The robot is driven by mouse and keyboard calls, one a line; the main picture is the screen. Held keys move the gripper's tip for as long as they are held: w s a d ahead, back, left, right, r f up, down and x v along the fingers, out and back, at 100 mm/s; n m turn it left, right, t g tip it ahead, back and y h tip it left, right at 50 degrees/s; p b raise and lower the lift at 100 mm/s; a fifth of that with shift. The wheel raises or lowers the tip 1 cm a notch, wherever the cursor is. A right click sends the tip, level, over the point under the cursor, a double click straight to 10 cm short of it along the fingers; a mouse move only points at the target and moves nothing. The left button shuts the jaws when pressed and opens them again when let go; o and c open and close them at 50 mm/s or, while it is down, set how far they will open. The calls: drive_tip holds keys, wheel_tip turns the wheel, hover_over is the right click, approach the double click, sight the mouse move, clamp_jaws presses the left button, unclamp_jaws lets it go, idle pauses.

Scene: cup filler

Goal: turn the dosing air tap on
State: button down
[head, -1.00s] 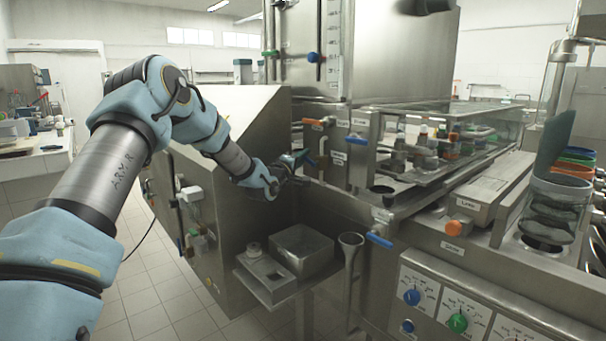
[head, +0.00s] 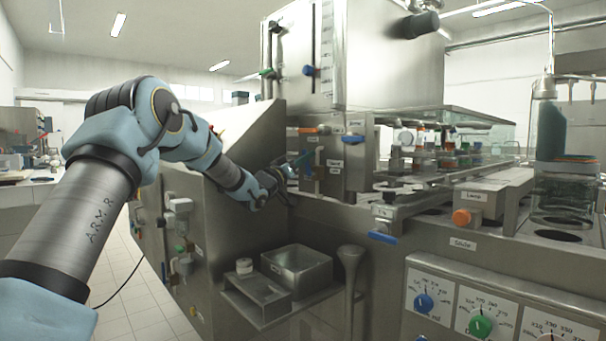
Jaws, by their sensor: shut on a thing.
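My gripper (head: 287,178) reaches in from the left to the front of the steel machine, low beside a small valve block. It is shut on a blue tap handle (head: 303,159), which slants up to the right from the jaws. The fingers are small and dark here, and the exact contact is partly hidden. An orange tap handle (head: 308,130) sits just above, and another blue tap handle (head: 352,138) is to the right. Small white labels mark the taps, but their words are too small to read, so I cannot tell by label which is the dosing air tap.
A lower blue handle (head: 383,237) sticks out to the right. A knob panel (head: 480,300) is at lower right.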

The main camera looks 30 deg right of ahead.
drive_tip(key=shift+s+d+m+g+h+b, duration=0.2)
drive_tip(key=shift+m+g+b, duration=0.3)
drive_tip(key=shift+m, duration=0.45)
drive_tip(key=shift+s+a+m+g+h+b, duration=0.15)
drive_tip(key=shift+s+m+g+b, duration=0.25)
drive_tip(key=shift+m, duration=0.5)
drive_tip(key=shift+s+d+m+g+h+b, duration=0.15)
drive_tip(key=shift+m+g+b, duration=0.4)
drive_tip(key=shift+m, duration=0.4)
drive_tip(key=shift+r, duration=0.1)
drive_tip(key=c, duration=0.8)
unclamp_jaws()
drive_tip(key=shift+a, duration=0.1)
drive_tip(key=b+v, duration=0.1)
drive_tip(key=v, duration=0.9)
drive_tip(key=shift+s+a, duration=0.1)
drive_tip(key=shift+a, duration=0.25)
